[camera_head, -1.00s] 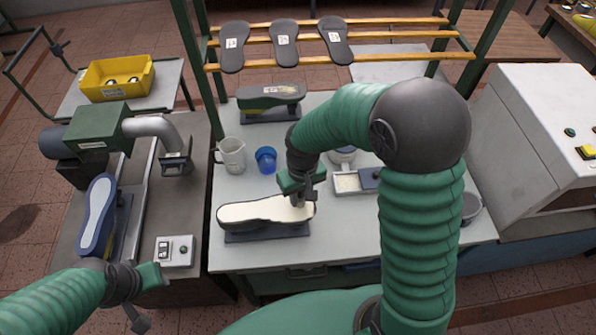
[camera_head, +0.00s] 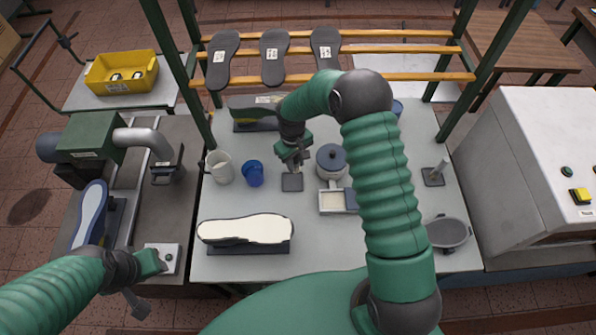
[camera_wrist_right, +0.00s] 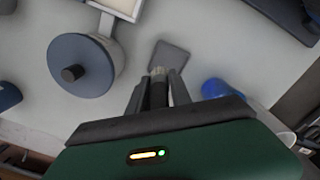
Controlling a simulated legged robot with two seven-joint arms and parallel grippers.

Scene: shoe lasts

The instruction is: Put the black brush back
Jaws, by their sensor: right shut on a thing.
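My right gripper (camera_head: 297,164) is shut on the black brush, held upright above a small dark square stand (camera_head: 292,182). In the right wrist view the black brush (camera_wrist_right: 158,92) shows between the two fingers, with pale bristles at its tip. The dark square stand (camera_wrist_right: 171,57) lies just beyond that tip; I cannot tell whether they touch. My left gripper (camera_head: 138,302) hangs at the lower left, away from the brush; its jaws are too small to read.
A white-soled shoe last (camera_head: 245,229) lies at the front. A blue cup (camera_head: 253,173) and white jug (camera_head: 218,166) stand left of the stand, a lidded grey pot (camera_head: 331,160) and tray (camera_head: 338,203) right. Another dark stand (camera_head: 434,177) with a grey post is farther right.

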